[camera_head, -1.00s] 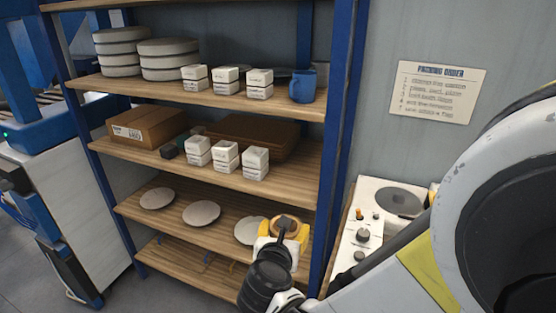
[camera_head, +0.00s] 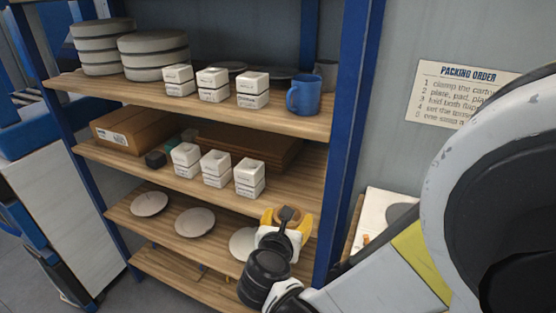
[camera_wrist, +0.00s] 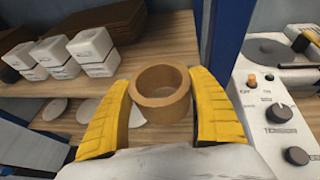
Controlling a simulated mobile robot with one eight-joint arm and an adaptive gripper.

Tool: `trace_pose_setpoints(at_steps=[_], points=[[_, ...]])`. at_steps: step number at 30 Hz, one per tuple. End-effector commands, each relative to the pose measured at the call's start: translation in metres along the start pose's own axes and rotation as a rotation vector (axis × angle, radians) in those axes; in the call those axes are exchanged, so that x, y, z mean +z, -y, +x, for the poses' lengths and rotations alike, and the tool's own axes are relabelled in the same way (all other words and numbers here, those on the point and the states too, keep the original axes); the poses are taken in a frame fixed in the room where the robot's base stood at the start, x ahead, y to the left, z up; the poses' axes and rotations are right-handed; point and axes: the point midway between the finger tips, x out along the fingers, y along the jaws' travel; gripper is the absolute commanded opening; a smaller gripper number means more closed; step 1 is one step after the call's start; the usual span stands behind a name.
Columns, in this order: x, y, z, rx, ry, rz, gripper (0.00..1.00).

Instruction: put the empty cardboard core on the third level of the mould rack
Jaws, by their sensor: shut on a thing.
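The cardboard core (camera_wrist: 160,109), a short brown open ring, sits between the two yellow fingers of my gripper (camera_head: 283,217). My gripper is shut on it, and its hollow middle looks empty in the wrist view. In the head view the core is mostly hidden behind the gripper. The mould rack (camera_head: 352,130) has blue posts and several wooden shelves. My gripper is at the rack's right front, overlapping the lower shelf with round plates (camera_head: 195,222) in the picture. I cannot tell its exact depth from that shelf.
White boxes (camera_head: 249,178), a cardboard box (camera_head: 127,130) and a brown tray stand on the middle shelf. The shelf above holds round grey moulds (camera_head: 153,55), white boxes and a blue mug (camera_head: 304,95). A machine with knobs (camera_wrist: 277,112) stands right of the rack's post.

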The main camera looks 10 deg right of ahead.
Motion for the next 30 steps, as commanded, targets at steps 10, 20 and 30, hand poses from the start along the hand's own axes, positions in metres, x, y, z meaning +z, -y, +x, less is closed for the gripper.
trace_pose_setpoints(at_steps=[10, 20, 30], points=[[0.035, 0.003, 0.088, -0.006, 0.001, 0.004, 0.43], [0.060, 0.001, 0.145, -0.002, 0.001, 0.002, 0.43], [0.042, 0.001, 0.172, -0.001, 0.000, 0.001, 0.43]])
